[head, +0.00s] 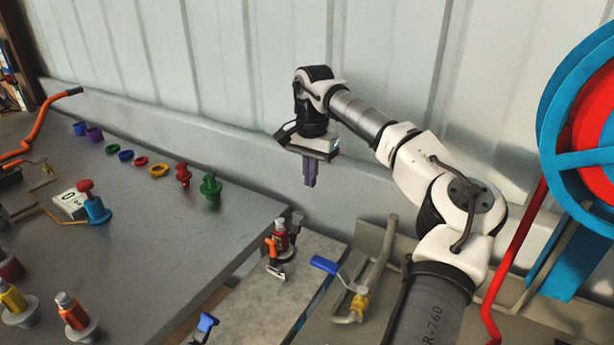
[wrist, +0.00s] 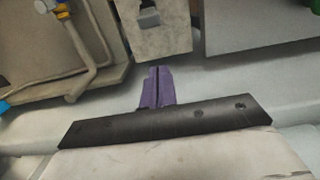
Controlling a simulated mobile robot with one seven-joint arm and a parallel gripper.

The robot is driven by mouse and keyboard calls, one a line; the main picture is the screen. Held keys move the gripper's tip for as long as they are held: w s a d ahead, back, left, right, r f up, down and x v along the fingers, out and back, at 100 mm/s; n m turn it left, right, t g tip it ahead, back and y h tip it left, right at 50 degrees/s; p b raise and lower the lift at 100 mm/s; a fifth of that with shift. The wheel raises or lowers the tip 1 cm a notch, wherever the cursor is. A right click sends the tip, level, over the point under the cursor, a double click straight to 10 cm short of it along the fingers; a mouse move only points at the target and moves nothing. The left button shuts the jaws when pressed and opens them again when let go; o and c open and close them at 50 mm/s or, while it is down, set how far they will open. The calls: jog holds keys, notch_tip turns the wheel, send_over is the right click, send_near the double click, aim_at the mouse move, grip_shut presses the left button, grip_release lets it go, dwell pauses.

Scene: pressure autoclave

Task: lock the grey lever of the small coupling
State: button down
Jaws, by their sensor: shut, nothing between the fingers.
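A small red coupling (head: 281,238) stands upright on the narrow grey bench strip, with an orange part on its left side. A pale grey piece (head: 277,271) at its foot may be the grey lever; its position is too small to read. In the wrist view a grey piece of a fitting (wrist: 148,15) shows at the top edge, mostly cut off. My gripper (head: 310,183) points down above and behind the coupling, near the wall, apart from it. Its purple fingers are shut and empty; they also show in the wrist view (wrist: 157,70).
A blue-handled valve (head: 325,264) with a yellow body (head: 360,302) and bent grey pipe stand right of the coupling. A large grey table (head: 150,225) with several coloured fittings lies left. A blue and red wheel (head: 560,130) stands far right. The corrugated wall is close behind my gripper.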

aim_at(295, 226)
jog(key=s+a+f+p, duration=0.2)
jog(key=s+f+p, duration=0.1)
jog(key=f, duration=0.3)
jog(key=shift+s+a+f, duration=0.15)
jog(key=shift+f, duration=0.05)
dwell(0.4)
